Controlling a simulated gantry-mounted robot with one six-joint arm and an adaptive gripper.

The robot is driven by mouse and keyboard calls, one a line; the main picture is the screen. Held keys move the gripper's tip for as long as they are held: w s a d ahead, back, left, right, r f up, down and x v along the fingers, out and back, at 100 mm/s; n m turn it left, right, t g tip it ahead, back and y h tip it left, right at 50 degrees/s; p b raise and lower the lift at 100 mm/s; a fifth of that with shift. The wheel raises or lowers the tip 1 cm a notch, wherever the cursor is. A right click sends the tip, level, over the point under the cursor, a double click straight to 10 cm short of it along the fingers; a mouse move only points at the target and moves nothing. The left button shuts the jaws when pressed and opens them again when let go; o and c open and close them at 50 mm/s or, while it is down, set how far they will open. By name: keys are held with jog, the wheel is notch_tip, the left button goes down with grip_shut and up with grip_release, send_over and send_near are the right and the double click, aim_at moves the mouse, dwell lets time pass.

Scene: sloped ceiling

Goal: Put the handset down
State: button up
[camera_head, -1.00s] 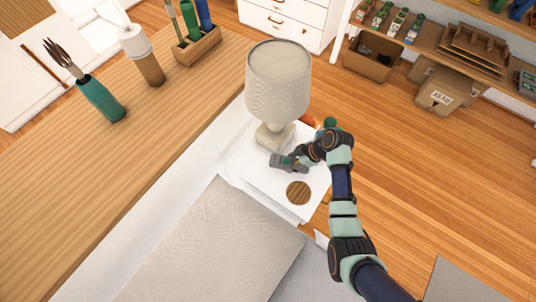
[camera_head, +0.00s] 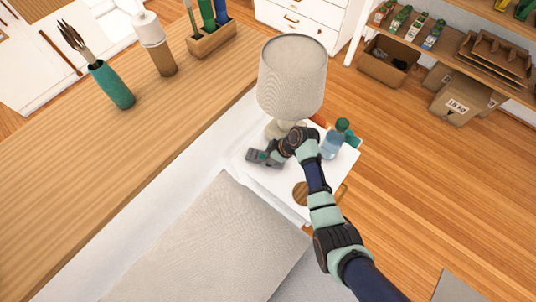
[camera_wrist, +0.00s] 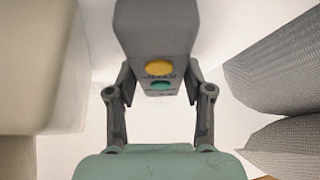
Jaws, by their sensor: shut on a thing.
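The handset is grey with a yellow and a green button. It shows at the top middle of the wrist view (camera_wrist: 158,45), its near end between my fingers. In the head view the handset (camera_head: 258,157) is over the white bedside table (camera_head: 272,181), in front of the lamp (camera_head: 291,78). My gripper (camera_head: 275,153) is shut on the handset; its fingers also show in the wrist view (camera_wrist: 160,88). I cannot tell whether the handset touches the tabletop. My wrist hides part of the table and lamp base.
A round wooden coaster (camera_head: 300,194), partly behind my arm, lies on the table. A blue bottle (camera_head: 331,146) stands right of my wrist.

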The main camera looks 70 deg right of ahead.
jog(key=shift+d+f, duration=0.1)
jog(key=o, duration=1.2)
jog(key=shift+r, duration=0.25)
jog(key=p+v, duration=0.3)
jog(key=v, duration=0.8)
jog(key=shift+s+r, duration=0.25)
jog(key=shift+r, duration=0.05)
